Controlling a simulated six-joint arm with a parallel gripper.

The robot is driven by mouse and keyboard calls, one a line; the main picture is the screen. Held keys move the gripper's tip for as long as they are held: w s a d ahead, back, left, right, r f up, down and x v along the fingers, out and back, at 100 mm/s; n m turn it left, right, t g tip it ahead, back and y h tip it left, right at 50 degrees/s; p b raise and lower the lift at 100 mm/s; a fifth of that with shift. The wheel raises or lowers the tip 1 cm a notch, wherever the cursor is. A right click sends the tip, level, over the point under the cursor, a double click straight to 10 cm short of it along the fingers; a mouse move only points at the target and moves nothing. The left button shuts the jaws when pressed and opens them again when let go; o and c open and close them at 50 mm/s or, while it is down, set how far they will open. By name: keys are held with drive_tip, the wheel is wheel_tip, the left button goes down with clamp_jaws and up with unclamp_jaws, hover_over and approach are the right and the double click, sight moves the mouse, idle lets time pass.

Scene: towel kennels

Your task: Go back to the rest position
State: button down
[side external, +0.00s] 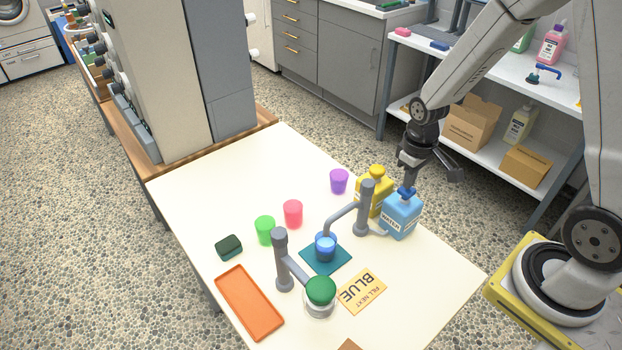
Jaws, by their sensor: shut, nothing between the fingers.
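My gripper (407,184) is shut with its tips down, just over or against the top of the blue bottle (402,215); I cannot tell whether they touch. The blue bottle stands upright near the right side of the table. A yellow bottle (378,182) stands just behind and left of it. A blue cup (326,245) stands on a teal mat (335,264) under the arm of a grey post (364,210). A card reading "BLUE FILL NEXT" (361,291) lies flat in front.
Purple (339,181), pink (293,213) and green (265,229) cups stand left of the bottles. A second grey post (282,260) stands by a green-topped jar (320,291). An orange tray (249,301) and dark green sponge (229,246) lie at left. The table's (440,275) right front is clear.

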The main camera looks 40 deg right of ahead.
drive_tip(key=shift+r, duration=0.65)
drive_tip(key=shift+r, duration=0.1)
idle(0.3)
drive_tip(key=shift+r, duration=2.9)
drive_tip(key=shift+a, duration=0.1)
drive_tip(key=s+a+t, duration=0.2)
drive_tip(key=s+a, duration=0.2)
drive_tip(key=a, duration=0.2)
drive_tip(key=shift+s+a+f+t, duration=0.15)
drive_tip(key=shift+f+t, duration=0.15)
